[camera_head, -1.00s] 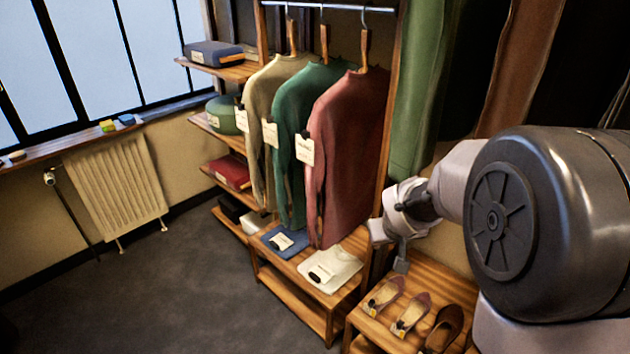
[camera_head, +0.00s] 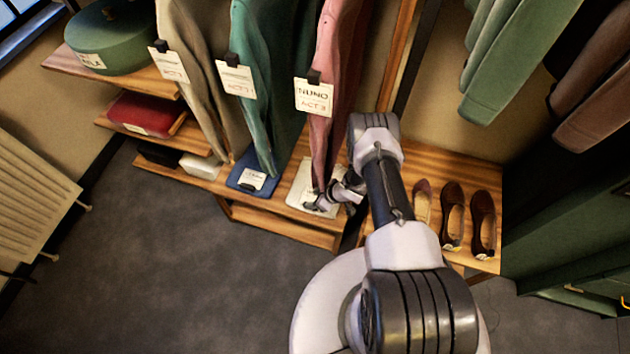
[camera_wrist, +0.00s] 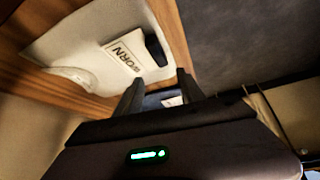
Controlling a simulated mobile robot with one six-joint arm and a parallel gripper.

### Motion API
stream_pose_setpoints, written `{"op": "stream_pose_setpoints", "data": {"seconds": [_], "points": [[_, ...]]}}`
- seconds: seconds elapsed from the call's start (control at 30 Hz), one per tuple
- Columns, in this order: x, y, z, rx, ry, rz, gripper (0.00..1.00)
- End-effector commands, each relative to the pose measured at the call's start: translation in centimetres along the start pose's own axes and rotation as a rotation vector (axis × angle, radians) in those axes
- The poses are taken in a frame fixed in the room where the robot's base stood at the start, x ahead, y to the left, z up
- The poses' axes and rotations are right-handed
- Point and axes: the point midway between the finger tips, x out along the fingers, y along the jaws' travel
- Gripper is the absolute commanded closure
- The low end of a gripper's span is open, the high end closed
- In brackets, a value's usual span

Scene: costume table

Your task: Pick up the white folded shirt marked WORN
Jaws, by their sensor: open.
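The white folded shirt (camera_head: 297,192) lies on the low wooden bench below the hanging garments, partly hidden by my gripper and the red garment. In the wrist view the shirt (camera_wrist: 85,38) shows a white tag reading WORN (camera_wrist: 125,55) with a black clip at its end. My gripper (camera_head: 318,207) is over the shirt's front part in the head view. In the wrist view its two fingers (camera_wrist: 160,85) are apart, with the tag and clip just beyond them and nothing held between them. I cannot tell whether the fingers touch the shirt.
A blue folded garment (camera_head: 254,172) with a white tag lies left of the shirt. The red garment (camera_head: 330,120) hangs just above the shirt, with green and beige ones to its left. Several shoes (camera_head: 452,215) stand on the bench at right. The floor in front is clear.

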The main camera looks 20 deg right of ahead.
Motion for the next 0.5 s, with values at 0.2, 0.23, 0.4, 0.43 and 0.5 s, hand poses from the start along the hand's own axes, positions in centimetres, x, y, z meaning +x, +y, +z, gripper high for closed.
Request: {"op": "stream_pose_setpoints", "data": {"seconds": [0.2, 0.23, 0.4, 0.43, 0.5], "points": [[4.8, -0.6, 1.1, -0.001, -0.001, 0.0, 0.54], [5.3, -0.5, 1.0, -0.002, -0.001, 0.0, 0.54], [6.0, -0.5, 0.7, 0.0, -0.001, 0.001, 0.54], [5.9, -0.5, 0.7, 0.0, -0.001, 0.001, 0.54], [5.9, -0.5, 0.7, 0.001, -0.001, 0.001, 0.54]]}}
